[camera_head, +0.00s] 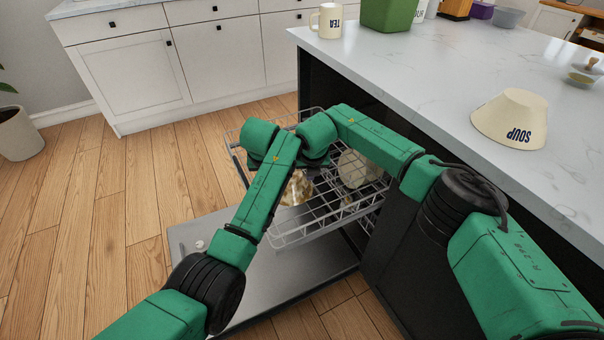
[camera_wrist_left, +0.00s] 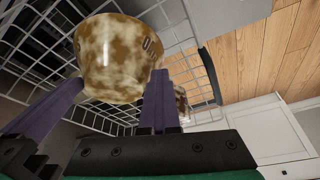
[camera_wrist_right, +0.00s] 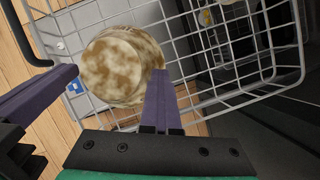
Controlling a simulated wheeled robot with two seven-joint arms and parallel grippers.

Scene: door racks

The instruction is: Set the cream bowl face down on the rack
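A clean cream bowl marked SOUP (camera_head: 512,118) stands face down on the counter at right. The wire rack (camera_head: 290,236) is pulled out below my arms. A brown-stained cream bowl (camera_head: 297,188) and a pale stained piece (camera_head: 355,168) are in it. My left gripper (camera_wrist_left: 120,78) has its fingers wide apart, with a stained, lettered bowl (camera_wrist_left: 118,55) just past the tips. My right gripper (camera_wrist_right: 118,72) is also spread, with a stained round piece (camera_wrist_right: 122,65) past its tips. Both grippers are largely hidden by my arms in the head view. Contact with the fingers is unclear.
The open dishwasher door (camera_head: 250,290) lies under the rack. The marble counter (camera_head: 430,70) bears a TEA mug (camera_head: 328,20), a green bin (camera_head: 388,12) and small dishes (camera_head: 582,78) at the back right. Bare counter surrounds the SOUP bowl. Wood floor (camera_head: 110,220) is clear at left.

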